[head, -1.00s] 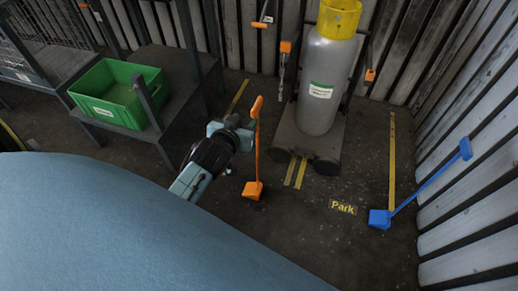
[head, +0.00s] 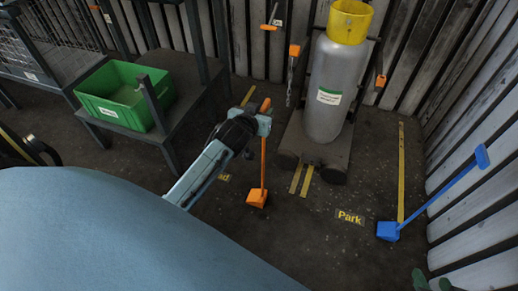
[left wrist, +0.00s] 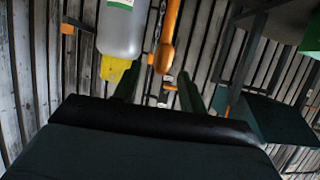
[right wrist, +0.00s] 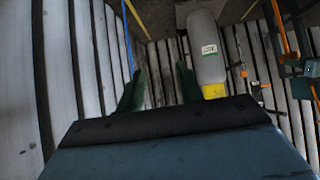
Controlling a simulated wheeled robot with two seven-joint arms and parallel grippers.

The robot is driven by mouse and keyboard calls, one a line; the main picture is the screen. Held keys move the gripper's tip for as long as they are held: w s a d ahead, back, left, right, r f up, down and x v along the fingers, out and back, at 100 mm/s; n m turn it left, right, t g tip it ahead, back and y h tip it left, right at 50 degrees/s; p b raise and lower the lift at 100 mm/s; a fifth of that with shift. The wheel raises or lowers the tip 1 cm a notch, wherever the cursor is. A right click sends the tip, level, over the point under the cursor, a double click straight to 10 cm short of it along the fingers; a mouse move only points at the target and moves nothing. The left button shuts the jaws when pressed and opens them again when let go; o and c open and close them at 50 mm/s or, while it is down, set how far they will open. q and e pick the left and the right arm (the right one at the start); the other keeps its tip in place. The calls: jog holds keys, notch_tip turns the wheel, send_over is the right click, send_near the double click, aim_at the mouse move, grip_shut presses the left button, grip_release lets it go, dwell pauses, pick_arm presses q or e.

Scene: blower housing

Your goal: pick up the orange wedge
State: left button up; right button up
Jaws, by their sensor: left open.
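The orange wedge (head: 257,198) stands on the dark floor, its long orange handle rising upright. My left gripper (head: 265,122) is at the upper part of this handle. In the left wrist view, the handle's rounded end (left wrist: 164,58) appears between the fingertips of my open left gripper (left wrist: 160,80); whether the fingers touch it cannot be told. My right gripper (right wrist: 160,75) shows in the right wrist view with its fingers apart and nothing between them. Green tips of it show at the head view's lower right edge (head: 430,282).
A grey gas cylinder (head: 328,95) with a yellow top stands on a trolley behind the wedge. A blue wedge (head: 388,231) with a long handle leans to the right wall. A green crate (head: 122,98) sits on a grey stand at left.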

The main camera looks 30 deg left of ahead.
aim_at(264, 107)
pick_arm(q)
jog(key=b+x, duration=0.2)
jog(key=x, duration=0.2)
jog(key=shift+r, duration=0.15)
jog(key=shift+w+a, duration=0.1)
jog(key=shift+w, duration=0.15)
pick_arm(e)
jog(key=w+a+r+t+y, duration=0.2)
jog(key=w+a+r+t, duration=0.1)
jog(key=r+t, duration=0.4)
notch_tip(264, 107, up, 2)
jog(key=shift+w+a+r+y, duration=0.2)
jog(key=shift+w+y, duration=0.1)
jog(key=shift+w, duration=0.6)
pick_arm(q)
jog(key=shift+c, duration=0.3)
grip_shut()
